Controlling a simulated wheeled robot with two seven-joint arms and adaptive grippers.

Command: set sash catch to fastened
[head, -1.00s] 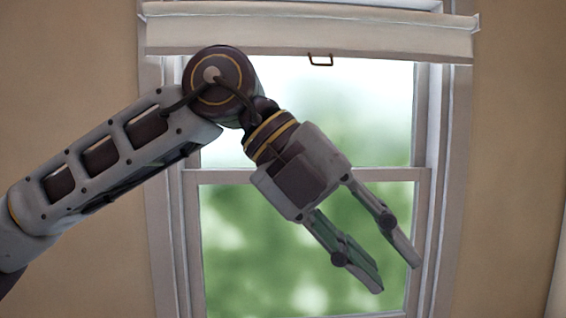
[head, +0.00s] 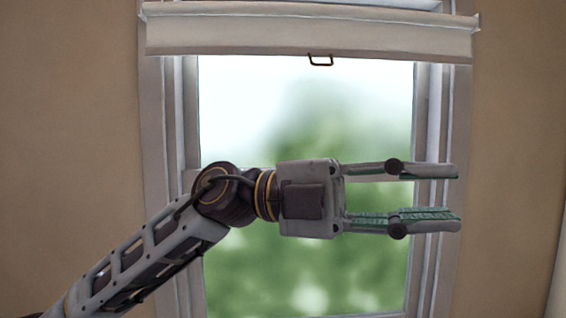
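The window (head: 245,110) fills the middle of the head view, with an upper and a lower pane. My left forearm and gripper lie across the level where the two sashes meet. I cannot make out the sash catch; that rail is mostly hidden behind my arm. My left gripper (head: 457,196) points right, its two fingers apart, one above the other, with nothing between them. The fingertips overlap the right window frame in the picture; I cannot tell whether they touch it. My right gripper is not in view.
A pale blind (head: 300,32) is rolled up across the top of the window. A small dark pull handle (head: 320,60) hangs at its lower edge. Tan wall (head: 70,150) stands on both sides. The area in front of the upper pane is clear.

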